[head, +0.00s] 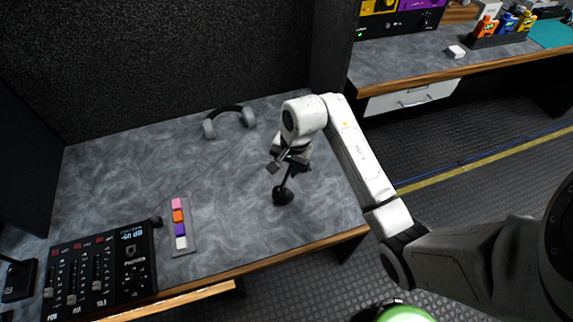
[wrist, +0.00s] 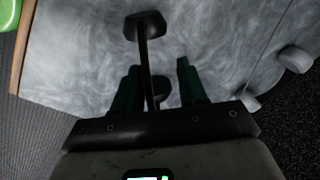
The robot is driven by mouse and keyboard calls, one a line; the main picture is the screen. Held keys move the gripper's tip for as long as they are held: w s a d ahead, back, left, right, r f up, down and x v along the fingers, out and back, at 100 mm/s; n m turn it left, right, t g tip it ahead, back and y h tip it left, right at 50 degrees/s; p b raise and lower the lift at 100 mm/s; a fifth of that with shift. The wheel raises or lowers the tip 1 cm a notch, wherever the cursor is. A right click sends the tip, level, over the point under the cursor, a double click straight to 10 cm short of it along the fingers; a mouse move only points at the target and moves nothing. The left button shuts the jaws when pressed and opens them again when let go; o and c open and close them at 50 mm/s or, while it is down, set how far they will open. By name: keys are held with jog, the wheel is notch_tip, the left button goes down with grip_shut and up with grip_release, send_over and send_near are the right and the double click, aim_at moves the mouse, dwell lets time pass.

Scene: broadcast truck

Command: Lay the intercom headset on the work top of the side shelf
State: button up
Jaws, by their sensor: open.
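A dark headset-like thing (head: 283,195), with a thin band and a dark pad at each end, is on the grey marbled desk (head: 120,165). It also shows in the wrist view (wrist: 147,27). I take it for the intercom headset. My gripper (head: 284,164) is open just above the desk; in the wrist view its fingers (wrist: 158,82) stand on either side of the band. I cannot tell whether they touch it. A second, grey headset (head: 230,119) lies at the back of the desk. A grey counter (head: 410,56) at the upper right may be the side shelf.
A mixer panel (head: 100,268) and a strip of coloured blocks (head: 180,228) are at the desk's left. The counter holds a bottle rack (head: 499,38), a small white block (head: 456,51) and a teal mat (head: 550,34). Dark floor separates desk and counter.

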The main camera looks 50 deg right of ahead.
jog(key=shift+r, duration=0.15)
notch_tip(320, 180, up, 12)
jog(key=s+p, duration=0.2)
jog(key=shift+d, duration=0.25)
